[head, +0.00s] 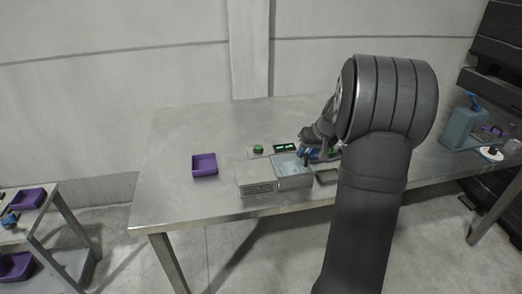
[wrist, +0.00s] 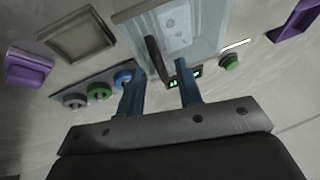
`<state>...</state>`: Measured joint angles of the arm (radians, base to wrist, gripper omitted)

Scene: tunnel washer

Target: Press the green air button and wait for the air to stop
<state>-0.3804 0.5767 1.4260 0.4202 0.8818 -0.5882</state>
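A green button (head: 258,149) stands on a small pale base on the table, left of a dark display (head: 286,147) with green digits. In the wrist view the green button (wrist: 230,62) is right of the display (wrist: 184,78). Another green knob (wrist: 99,90) sits between a grey knob (wrist: 73,100) and a blue knob (wrist: 123,78) on a strip; no label is readable. My gripper (head: 308,155) is over the tank's right side. In the wrist view my gripper (wrist: 160,88) has its blue fingers apart, with no object visibly held. It appears clear of both green controls.
A clear tank (head: 290,182) joins a vented grey box (head: 257,189) at the table's front. A dark upright piece (wrist: 156,58) shows beyond the fingers. A purple tray (head: 204,165) is left; a blue-grey container (head: 462,130) is far right. The table's left part (head: 165,190) is clear.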

